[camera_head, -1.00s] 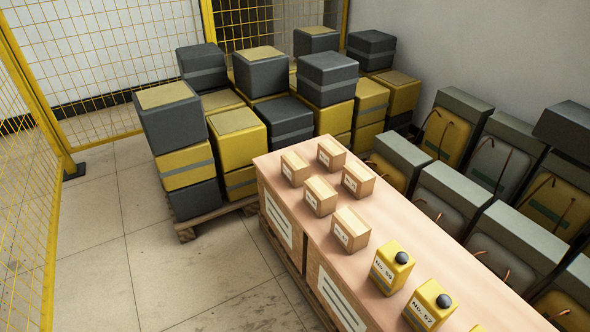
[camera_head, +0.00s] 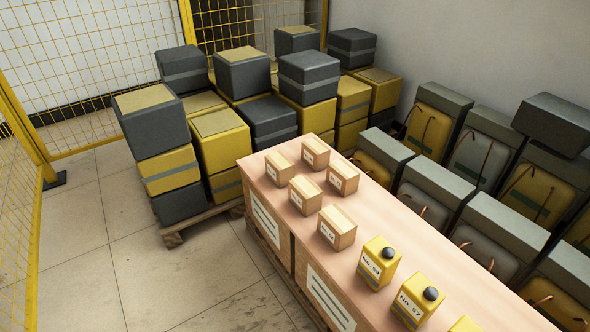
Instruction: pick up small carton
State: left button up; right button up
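Several small cartons stand upright on top of a long wooden crate (camera_head: 400,232). At the far end are a left carton (camera_head: 280,168) and a right carton (camera_head: 315,153). Behind the front one are another left carton (camera_head: 305,194) and another right carton (camera_head: 342,177). The nearest carton (camera_head: 337,227) stands alone, next to the yellow canisters. The cartons are light brown with white labels, set apart from each other. Neither of my grippers is in view.
Yellow canisters with black caps (camera_head: 377,262) stand on the crate's near part. A pallet (camera_head: 196,225) of stacked yellow and grey boxes (camera_head: 155,125) is behind. Grey and yellow cases (camera_head: 480,150) line the right side. Yellow mesh fencing (camera_head: 95,75) is at left; floor (camera_head: 120,260) is clear there.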

aim_at(278, 167)
jog(key=i+j+z, duration=0.2)
jog(key=z, duration=0.25)
jog(key=i+j+z, duration=0.1)
jog(key=j+z, duration=0.35)
jog(key=l, duration=0.1)
